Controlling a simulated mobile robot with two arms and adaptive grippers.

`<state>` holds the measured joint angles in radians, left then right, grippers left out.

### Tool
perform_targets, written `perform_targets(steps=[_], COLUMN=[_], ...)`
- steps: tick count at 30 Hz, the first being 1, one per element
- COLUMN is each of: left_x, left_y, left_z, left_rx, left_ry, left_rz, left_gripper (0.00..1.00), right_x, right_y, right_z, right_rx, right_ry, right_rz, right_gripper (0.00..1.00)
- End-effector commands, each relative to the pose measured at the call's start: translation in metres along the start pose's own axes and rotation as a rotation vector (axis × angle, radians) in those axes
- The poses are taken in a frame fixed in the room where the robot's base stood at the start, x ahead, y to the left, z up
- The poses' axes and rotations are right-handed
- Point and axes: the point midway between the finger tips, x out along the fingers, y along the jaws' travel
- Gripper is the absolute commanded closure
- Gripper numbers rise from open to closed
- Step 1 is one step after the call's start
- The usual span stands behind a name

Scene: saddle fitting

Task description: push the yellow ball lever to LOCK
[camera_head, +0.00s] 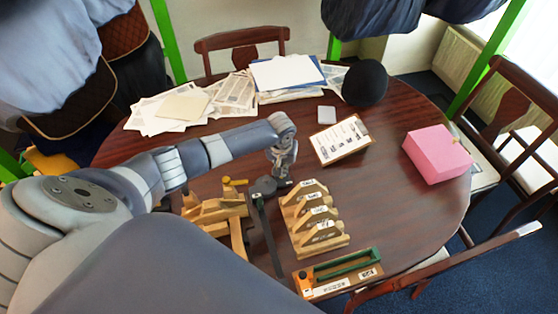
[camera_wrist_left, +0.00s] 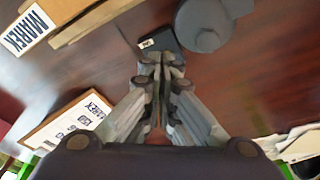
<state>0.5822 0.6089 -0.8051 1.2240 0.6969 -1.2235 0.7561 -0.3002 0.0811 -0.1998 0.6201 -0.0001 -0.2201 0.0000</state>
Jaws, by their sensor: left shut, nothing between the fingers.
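No LOCK marking can be read. My left gripper (camera_head: 282,181) points down just right of the dark grey round part (camera_head: 265,186). In the left wrist view, my left gripper's fingers (camera_wrist_left: 160,62) are closed together with nothing between them. Their tips are close to a black tab with a small label (camera_wrist_left: 147,43) beside the round part (camera_wrist_left: 203,27); contact cannot be told. The lever is not visible in that view. My right gripper is not in view.
A wooden slotted rack with labels (camera_head: 318,217) stands right of a dark strap (camera_head: 266,232). A green-framed tray (camera_head: 340,283) lies in front. A clipboard (camera_head: 340,140), black ball (camera_head: 365,83), papers (camera_head: 160,112) and pink box (camera_head: 437,155) are farther out. The table's right middle is clear.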

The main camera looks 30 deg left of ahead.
Motion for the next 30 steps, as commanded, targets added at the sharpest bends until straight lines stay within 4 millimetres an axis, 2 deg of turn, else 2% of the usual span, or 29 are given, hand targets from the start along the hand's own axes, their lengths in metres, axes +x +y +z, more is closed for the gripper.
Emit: perform_targets(steps=[21,30], left_x=[-0.05,-0.067], left_y=[0.0,0.0], left_z=[-0.01,-0.014], left_rx=[-0.001,0.0], left_ry=[0.0,0.001], left_rz=[0.001,0.001], left_gripper=[1.0,1.0], right_x=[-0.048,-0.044], right_y=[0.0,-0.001], right_z=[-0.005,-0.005], right_rx=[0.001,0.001], right_ry=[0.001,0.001], right_rz=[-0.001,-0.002], right_gripper=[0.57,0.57])
